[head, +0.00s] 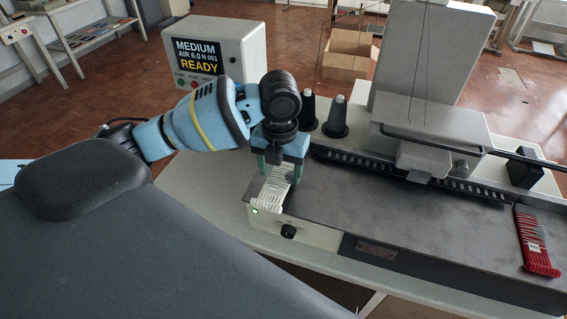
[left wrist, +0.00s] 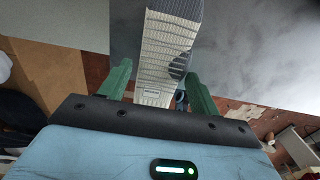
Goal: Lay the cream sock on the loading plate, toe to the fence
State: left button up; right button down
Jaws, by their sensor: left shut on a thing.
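The cream sock (head: 270,192) is ribbed and pale, at the left end of the dark flat plate (head: 390,221). Its near end reaches the plate's front left corner. My left gripper (head: 278,172) points down over it with the green fingers on either side, shut on the sock. In the left wrist view the cream sock (left wrist: 165,55) runs between the fingers of my left gripper (left wrist: 160,90), with a grey end at the top and a dark grey patch on one side. Whether it touches the plate is unclear. My right gripper is out of view.
A black toothed strip (head: 400,176) runs along the plate's back, below the machine head (head: 430,150). A red striped piece (head: 535,240) lies at the plate's right end. Thread cones (head: 336,118) and a control box (head: 212,55) reading READY stand behind. The plate's middle is clear.

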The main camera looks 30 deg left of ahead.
aim_at(283, 164)
pick_arm(q)
jog(key=w, duration=0.1)
jog(key=w+a, duration=0.1)
jog(key=w, duration=0.1)
jog(key=w+a, duration=0.1)
jog(key=shift+w+a+f, duration=0.15)
jog(key=shift+f, duration=0.05)
jog(key=shift+w+a+f, duration=0.2)
jog(key=shift+w, duration=0.2)
jog(key=shift+f, duration=1.6)
jog(key=shift+f, duration=0.15)
jog(key=o, duration=0.9)
jog(key=shift+o, duration=0.2)
notch_tip(283, 164, up, 12)
